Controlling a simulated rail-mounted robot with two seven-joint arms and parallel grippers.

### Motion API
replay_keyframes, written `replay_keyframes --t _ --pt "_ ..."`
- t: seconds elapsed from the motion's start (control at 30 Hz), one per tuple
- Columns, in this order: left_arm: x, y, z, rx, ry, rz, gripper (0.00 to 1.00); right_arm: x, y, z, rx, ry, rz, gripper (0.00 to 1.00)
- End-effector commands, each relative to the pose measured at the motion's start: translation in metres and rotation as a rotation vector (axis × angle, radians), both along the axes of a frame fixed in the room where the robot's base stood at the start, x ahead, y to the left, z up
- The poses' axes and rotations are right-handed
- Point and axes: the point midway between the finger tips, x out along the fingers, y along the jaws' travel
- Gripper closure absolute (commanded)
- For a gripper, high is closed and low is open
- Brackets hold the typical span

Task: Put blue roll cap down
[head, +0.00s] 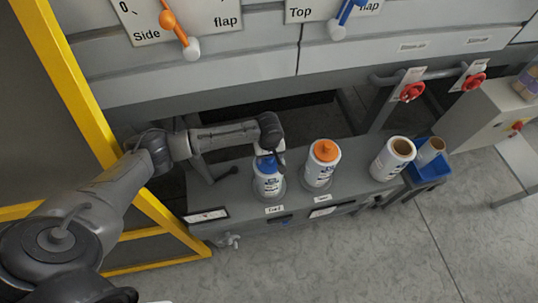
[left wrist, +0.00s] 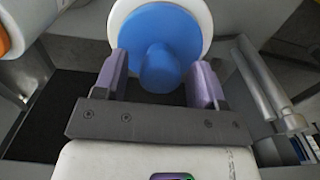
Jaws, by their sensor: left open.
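The blue roll cap (head: 266,164) sits on top of a white roll (head: 268,185) that stands upright at the left of the grey bench. In the left wrist view the blue cap (left wrist: 160,32) shows its round face and knob, with the white roll end (left wrist: 207,14) around it. My left gripper (head: 276,153) is right at the cap. Its two purple-padded fingers (left wrist: 161,72) are open, one on each side of the cap's knob. My right gripper is not in view.
A roll with an orange cap (head: 325,150) stands to the right on the bench (head: 236,210). An uncapped roll (head: 392,160) stands further right, beside a blue bin (head: 433,170) with a roll in it. A yellow frame (head: 75,85) is at left. Grey machine panels overhang behind.

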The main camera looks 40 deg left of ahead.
Motion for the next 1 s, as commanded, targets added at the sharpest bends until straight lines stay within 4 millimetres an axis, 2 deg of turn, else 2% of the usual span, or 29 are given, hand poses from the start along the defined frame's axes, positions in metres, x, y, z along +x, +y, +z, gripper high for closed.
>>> replay_keyframes --t 0.17,0.27,0.7,1.0 --pt "0.000 0.000 0.001 0.001 -0.001 0.000 0.35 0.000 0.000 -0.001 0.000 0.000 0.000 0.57" --pt "0.001 0.000 0.009 0.000 -0.002 0.001 0.35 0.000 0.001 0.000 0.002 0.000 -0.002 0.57" --pt "0.001 0.000 0.086 -0.001 -0.003 0.000 0.35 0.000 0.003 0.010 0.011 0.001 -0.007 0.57" --pt "0.000 0.000 0.117 -0.001 0.000 0.000 0.35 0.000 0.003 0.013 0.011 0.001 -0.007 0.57"
